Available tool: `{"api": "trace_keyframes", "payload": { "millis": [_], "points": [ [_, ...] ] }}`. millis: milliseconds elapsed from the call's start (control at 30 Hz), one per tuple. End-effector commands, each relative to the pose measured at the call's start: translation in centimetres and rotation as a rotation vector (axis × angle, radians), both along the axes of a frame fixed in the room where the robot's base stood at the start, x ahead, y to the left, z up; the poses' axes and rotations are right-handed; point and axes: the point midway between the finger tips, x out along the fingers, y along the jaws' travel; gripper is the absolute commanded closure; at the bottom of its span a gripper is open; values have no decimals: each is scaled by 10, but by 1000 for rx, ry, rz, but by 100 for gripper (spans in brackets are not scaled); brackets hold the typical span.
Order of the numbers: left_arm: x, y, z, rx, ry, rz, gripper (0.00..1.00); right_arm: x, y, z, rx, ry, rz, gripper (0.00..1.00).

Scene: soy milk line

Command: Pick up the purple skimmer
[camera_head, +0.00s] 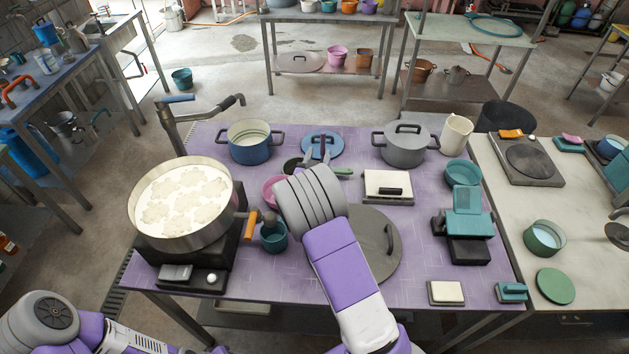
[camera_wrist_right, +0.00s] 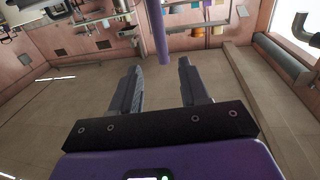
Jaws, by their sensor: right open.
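I cannot make out a purple skimmer for certain. A pink-purple round piece (camera_head: 271,190) shows in the head view just left of my right wrist, partly hidden by it; I cannot tell whether it is a bowl or the skimmer. My right gripper (camera_head: 318,153) is open, its fingers pointing away over the far middle of the purple table (camera_head: 330,290), near a blue lid (camera_head: 322,143). My left gripper is out of view; only my left arm shows at lower left.
A large pan of white liquid (camera_head: 181,203) sits on a burner at left, beside a teal cup (camera_head: 273,237). A blue pot (camera_head: 250,142), a grey pot (camera_head: 405,145), a grey lid (camera_head: 380,258) and a white-topped scale (camera_head: 388,184) crowd the table. Bare patches lie at the front.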

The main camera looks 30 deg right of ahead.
Motion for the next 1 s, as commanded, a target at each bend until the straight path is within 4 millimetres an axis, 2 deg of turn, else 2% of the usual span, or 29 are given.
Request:
{"api": "trace_keyframes", "payload": {
  "millis": [33,200,533,800,1000],
  "points": [
    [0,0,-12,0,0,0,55,0,0,-12,0,0,0,55],
    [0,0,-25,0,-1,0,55,1,-1,-25,0,0,0,55],
    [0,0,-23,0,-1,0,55,23,-21,-26,-1,1,0,55],
    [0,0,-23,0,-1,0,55,48,-48,-30,-1,-1,0,55],
    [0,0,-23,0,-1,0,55,55,-53,-31,0,1,2,55]
  ]
}}
